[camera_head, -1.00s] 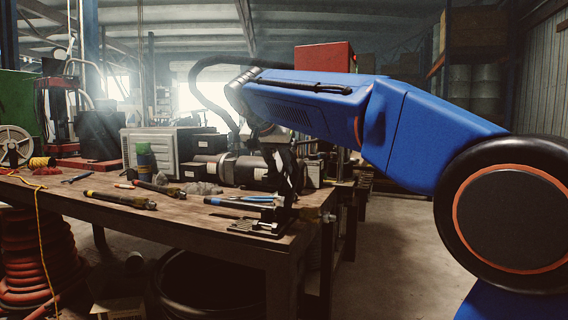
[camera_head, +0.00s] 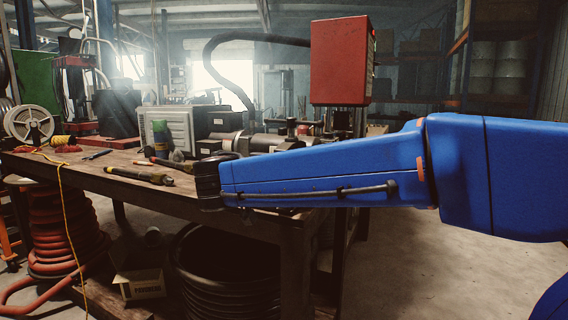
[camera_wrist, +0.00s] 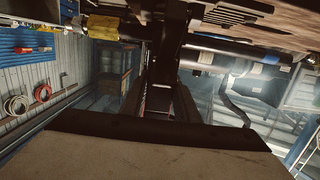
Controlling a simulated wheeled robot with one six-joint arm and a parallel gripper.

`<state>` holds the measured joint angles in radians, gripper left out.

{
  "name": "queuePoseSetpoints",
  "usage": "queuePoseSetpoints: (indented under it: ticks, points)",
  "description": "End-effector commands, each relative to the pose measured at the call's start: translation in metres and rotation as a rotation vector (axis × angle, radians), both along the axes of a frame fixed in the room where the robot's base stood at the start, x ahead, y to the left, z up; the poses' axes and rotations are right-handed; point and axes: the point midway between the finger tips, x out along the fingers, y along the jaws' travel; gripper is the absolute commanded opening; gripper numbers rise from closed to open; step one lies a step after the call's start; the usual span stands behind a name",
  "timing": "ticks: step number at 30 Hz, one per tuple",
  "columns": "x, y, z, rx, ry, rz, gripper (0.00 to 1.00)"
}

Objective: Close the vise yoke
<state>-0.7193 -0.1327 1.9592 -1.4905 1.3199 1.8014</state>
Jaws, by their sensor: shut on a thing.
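In the wrist view the dark fingers of my gripper (camera_wrist: 168,92) come together at the middle, shut on a dark upright bar (camera_wrist: 172,45), which looks like part of the vise yoke. The contact is dim, so its exact grip and the yoke's angle are hard to tell. In the head view my blue arm lies across the table's front right corner and hides my gripper, the vise and the yoke.
The wooden workbench (camera_head: 225,213) carries hand tools (camera_head: 140,175), a grey box machine (camera_head: 178,128) and metal cylinders. A red box (camera_head: 340,62) stands high behind my arm. A black coiled hose (camera_head: 225,285) and a carton (camera_head: 137,278) are below. Floor at right is open.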

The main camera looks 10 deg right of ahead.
Motion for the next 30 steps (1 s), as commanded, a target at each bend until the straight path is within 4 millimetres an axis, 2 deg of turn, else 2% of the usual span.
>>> queuePoseSetpoints:
  ticks: [16,17,18,30]
  points:
    - [-0.0021,0.0014,-0.0054,-0.013,-0.014,-0.002,0.0]
    - [-0.002,0.0015,-0.0054,-0.014,-0.015,-0.002,0.35]
    - [-0.0019,0.0015,-0.0051,-0.014,-0.015,-0.002,0.45]
    - [-0.0043,0.0035,-0.003,-0.014,-0.017,0.0,0.47]
